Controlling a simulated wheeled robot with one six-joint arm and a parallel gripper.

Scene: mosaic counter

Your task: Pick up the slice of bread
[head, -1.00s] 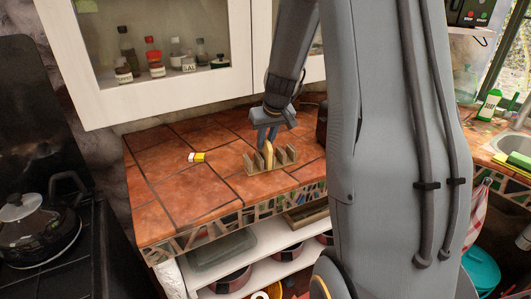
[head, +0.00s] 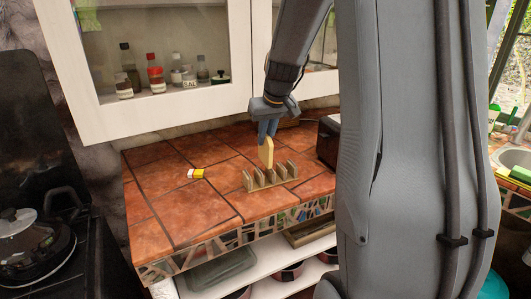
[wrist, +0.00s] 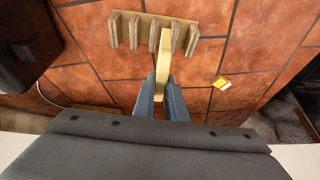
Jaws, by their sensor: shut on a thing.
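A pale yellow slice of bread (head: 266,152) is held upright in my gripper (head: 268,130), which is shut on its upper part. In the head view the slice is above a wooden rack (head: 262,184) with several upright slats, on the tiled counter. In the wrist view the slice (wrist: 165,62) shows edge-on between the two blue-grey fingers of my gripper (wrist: 163,92). The rack (wrist: 134,34) lies past it at the top of that view. The slice overlaps one of the rack's gaps in the wrist view.
A small yellow and white item (head: 196,174) lies on the counter left of the rack. A dark appliance (head: 328,140) stands at the right. A white cabinet (head: 160,112) hangs above the back. The counter's left part is clear.

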